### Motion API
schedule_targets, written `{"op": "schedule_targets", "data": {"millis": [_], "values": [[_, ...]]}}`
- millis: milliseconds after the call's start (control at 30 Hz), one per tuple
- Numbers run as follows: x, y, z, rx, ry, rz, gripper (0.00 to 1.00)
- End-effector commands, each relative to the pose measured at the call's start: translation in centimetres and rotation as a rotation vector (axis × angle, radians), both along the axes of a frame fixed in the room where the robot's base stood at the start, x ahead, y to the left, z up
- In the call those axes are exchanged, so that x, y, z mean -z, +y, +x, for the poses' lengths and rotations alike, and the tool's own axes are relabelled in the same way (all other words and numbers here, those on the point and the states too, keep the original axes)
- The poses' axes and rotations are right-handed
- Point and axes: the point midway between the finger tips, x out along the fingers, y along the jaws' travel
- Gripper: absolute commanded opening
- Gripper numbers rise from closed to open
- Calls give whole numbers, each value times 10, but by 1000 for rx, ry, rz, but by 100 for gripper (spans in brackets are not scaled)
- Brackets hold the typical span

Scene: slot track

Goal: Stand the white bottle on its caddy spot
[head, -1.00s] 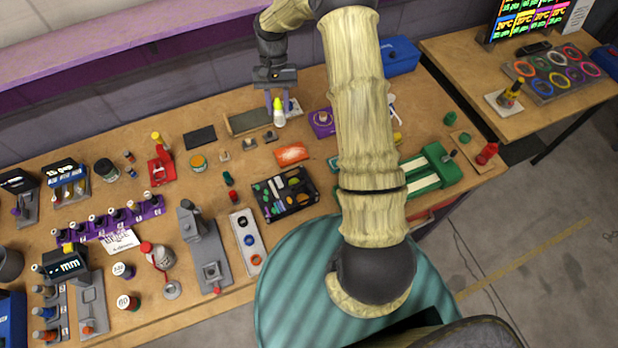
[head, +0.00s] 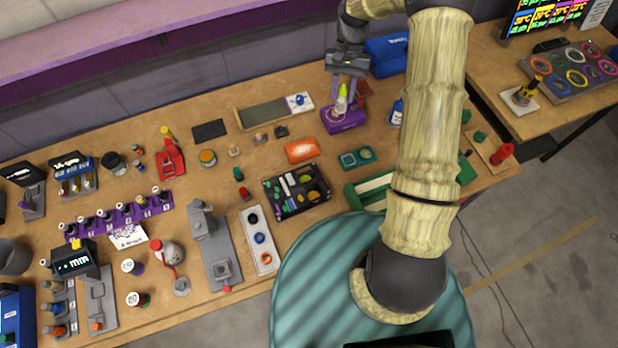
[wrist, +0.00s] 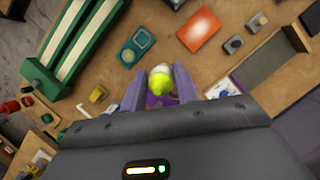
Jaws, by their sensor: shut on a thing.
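The white bottle (head: 342,104) has a yellow-green cap and looks upright. My gripper (head: 347,92) is shut on it and holds it over or just in front of a purple caddy block (head: 343,122) at the back of the bench. In the wrist view the bottle (wrist: 160,80) sits between the two fingers of my gripper (wrist: 159,92), its cap toward the camera. Part of the purple block shows behind it there. I cannot tell whether the bottle's base touches the block; the spot beneath it is mostly hidden.
A tray with a grey-green mat (head: 262,114) lies to the left, and an orange packet (head: 302,150) in front. A blue-and-white bottle (head: 397,112) stands close on the right. A blue box (head: 388,56) stands behind. A teal tray (head: 356,157) lies nearer.

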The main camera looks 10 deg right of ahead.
Motion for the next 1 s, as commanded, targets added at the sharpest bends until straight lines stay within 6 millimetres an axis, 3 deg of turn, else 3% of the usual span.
{"op": "schedule_targets", "data": {"millis": [233, 367, 467, 700, 833, 1000], "values": [[1, 3, -1, -17, -2, -1, 4], [7, 19, -12, -139, -13, -6, 4], [14, 42, -31, -335, -25, -11, 4], [31, 98, -102, -997, -31, -14, 4], [36, 112, -133, -1276, -15, -8, 4], [36, 117, -149, -1425, 1, -2, 4]]}}
